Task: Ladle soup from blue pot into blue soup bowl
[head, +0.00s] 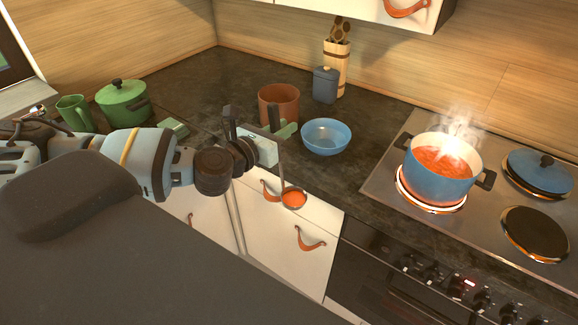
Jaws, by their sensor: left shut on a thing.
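The blue pot (438,178) holds red soup and steams on a glowing burner at the right. The blue soup bowl (326,137) stands on the dark counter left of the stove and looks empty. My left gripper (272,138) is shut on the upright handle of a ladle (294,198). The ladle's cup hangs low in front of the counter edge, with red soup in it. The gripper is left of the bowl, and the cup appears below and left of the bowl. My right gripper is not in view.
A brown pot (279,103) stands behind my left gripper, close to the bowl. A blue-grey canister (325,85) and a utensil holder (337,62) stand at the back. A green pot (123,102) and green mug (75,113) are at the left. A blue lid (541,172) lies on the stove.

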